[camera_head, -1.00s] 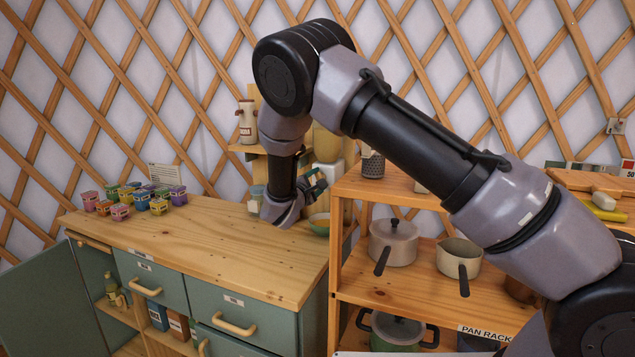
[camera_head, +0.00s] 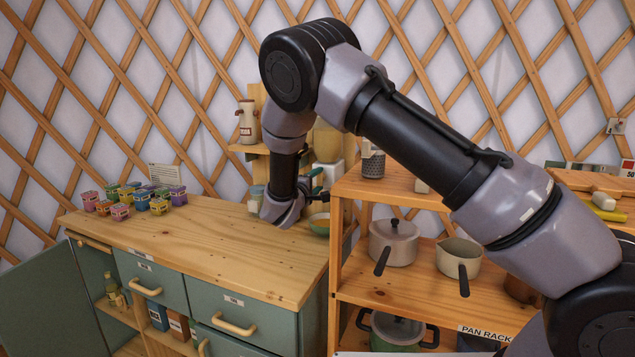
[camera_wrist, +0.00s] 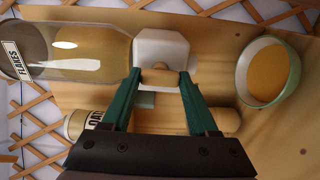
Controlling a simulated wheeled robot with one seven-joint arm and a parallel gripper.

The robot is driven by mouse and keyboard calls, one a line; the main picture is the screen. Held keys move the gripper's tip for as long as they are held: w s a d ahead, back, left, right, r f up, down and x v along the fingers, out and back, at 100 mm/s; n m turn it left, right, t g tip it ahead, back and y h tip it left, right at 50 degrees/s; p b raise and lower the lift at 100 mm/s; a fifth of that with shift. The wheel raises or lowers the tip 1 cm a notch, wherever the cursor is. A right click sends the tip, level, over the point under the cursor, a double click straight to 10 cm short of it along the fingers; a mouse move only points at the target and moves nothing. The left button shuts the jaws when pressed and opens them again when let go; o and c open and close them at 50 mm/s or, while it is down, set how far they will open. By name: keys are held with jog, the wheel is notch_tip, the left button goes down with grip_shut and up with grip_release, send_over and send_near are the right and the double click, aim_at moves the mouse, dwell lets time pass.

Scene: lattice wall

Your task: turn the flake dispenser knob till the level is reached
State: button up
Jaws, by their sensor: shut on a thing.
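The flake dispenser has a clear hopper (camera_wrist: 85,52) with a FLAKES label and a white body (camera_wrist: 150,45); both lie sideways in the wrist view. In the head view the tan-filled hopper (camera_head: 328,144) stands behind my arm. My gripper (camera_wrist: 160,80) has its green fingers shut on the small wooden knob (camera_wrist: 160,77) at the front of the white body. In the head view my gripper (camera_head: 318,182) is partly hidden by my wrist. A green bowl (camera_wrist: 265,72) with a tan inside sits below the dispenser; its rim also shows in the head view (camera_head: 320,225). I cannot make out a level mark.
An OATS container (camera_wrist: 92,123) is beside the dispenser, partly behind my gripper. A pan shelf (camera_head: 390,185) stands close on the right. Several small coloured tubs (camera_head: 133,197) sit at the counter's left. The middle of the counter (camera_head: 215,240) is clear.

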jog(key=o, duration=1.4)
jog(key=shift+s, duration=0.1)
jog(key=v, duration=1)
jog(key=shift+s+a, duration=0.1)
jog(key=shift+s, duration=0.2)
